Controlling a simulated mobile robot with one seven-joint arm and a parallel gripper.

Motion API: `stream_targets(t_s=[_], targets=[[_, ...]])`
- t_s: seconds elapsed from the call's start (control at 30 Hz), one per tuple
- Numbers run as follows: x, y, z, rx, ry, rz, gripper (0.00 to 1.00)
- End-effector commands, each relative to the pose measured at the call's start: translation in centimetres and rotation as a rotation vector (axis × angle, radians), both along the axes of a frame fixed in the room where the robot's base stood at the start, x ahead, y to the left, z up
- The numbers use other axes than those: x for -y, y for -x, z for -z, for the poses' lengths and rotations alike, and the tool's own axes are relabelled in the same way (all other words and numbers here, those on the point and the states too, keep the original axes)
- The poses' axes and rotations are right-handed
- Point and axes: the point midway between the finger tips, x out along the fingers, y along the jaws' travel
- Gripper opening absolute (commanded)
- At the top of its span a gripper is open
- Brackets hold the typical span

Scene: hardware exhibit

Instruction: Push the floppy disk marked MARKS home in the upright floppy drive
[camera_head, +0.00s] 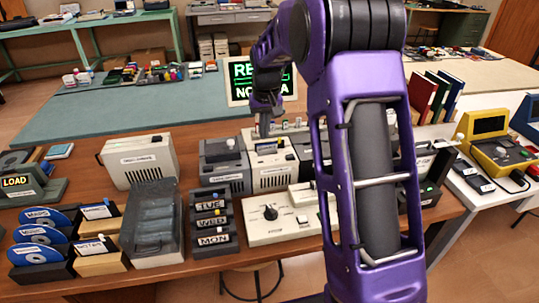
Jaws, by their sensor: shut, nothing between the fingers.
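My gripper (265,128) points down, its fingers close together and empty, above the back of a cream box (271,178) with a dark slotted top. A grey box (225,178) of similar shape stands directly to the left. Either may be the upright floppy drive; their front labels are too small to read. My purple arm hides what is to the right.
A cream control panel (280,219) with a black knob lies in front. A lit green screen (258,82) stands behind my gripper.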

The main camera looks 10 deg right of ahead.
Motion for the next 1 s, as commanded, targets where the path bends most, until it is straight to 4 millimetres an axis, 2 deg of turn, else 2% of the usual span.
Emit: stream_targets(t_s=[1.0], targets=[[0.0, -0.4, 1.0, 0.0, 0.0, 0.0, 0.0]])
